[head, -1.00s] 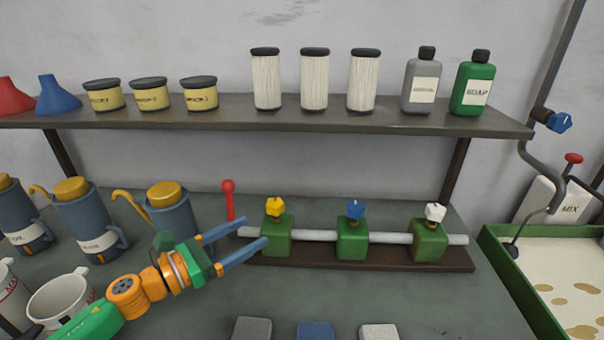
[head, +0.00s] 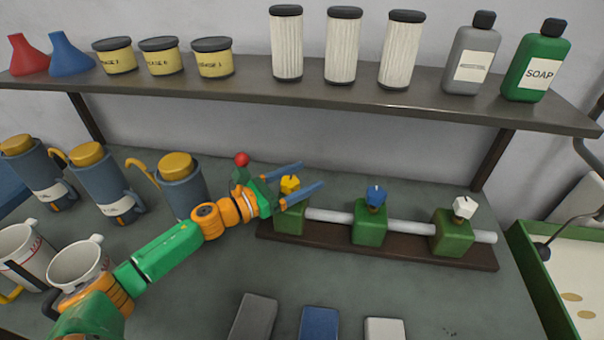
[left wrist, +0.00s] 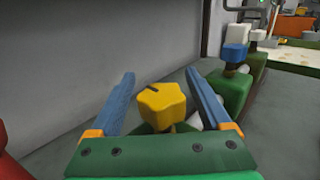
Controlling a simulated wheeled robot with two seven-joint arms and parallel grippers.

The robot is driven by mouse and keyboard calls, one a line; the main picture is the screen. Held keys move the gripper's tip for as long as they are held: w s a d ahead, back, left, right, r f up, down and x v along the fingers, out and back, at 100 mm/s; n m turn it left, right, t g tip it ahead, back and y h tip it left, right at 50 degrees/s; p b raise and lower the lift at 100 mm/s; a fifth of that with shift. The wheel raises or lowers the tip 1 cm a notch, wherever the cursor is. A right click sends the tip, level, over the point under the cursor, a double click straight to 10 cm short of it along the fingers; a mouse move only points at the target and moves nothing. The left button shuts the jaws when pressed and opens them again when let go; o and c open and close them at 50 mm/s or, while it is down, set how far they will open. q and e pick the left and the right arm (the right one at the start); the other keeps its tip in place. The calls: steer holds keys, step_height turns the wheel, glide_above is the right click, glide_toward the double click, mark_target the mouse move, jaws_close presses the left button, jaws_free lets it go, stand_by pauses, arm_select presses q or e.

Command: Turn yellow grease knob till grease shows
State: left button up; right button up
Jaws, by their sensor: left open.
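The yellow knob (head: 290,183) sits on top of the leftmost green valve block (head: 290,218) on a pipe. My left gripper (head: 312,178) is open, with its two blue fingers on either side of the yellow knob. In the left wrist view the yellow knob (left wrist: 161,103) stands between the spread fingers, with gaps on both sides, and a dark mark shows on its top. I see no grease at the knob. My right gripper is in neither view.
A blue knob (head: 376,195) and a white knob (head: 464,207) top the other valve blocks on the pipe. A red-topped lever (head: 241,159) stands close behind my left wrist. A shelf (head: 330,103) with bottles and tins hangs above. Mugs and jugs stand at left.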

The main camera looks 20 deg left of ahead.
arm_select(q)
steer(key=shift+s+r, duration=0.1)
steer(key=shift+s, duration=0.05)
jaws_close()
steer(key=shift+y, duration=0.3)
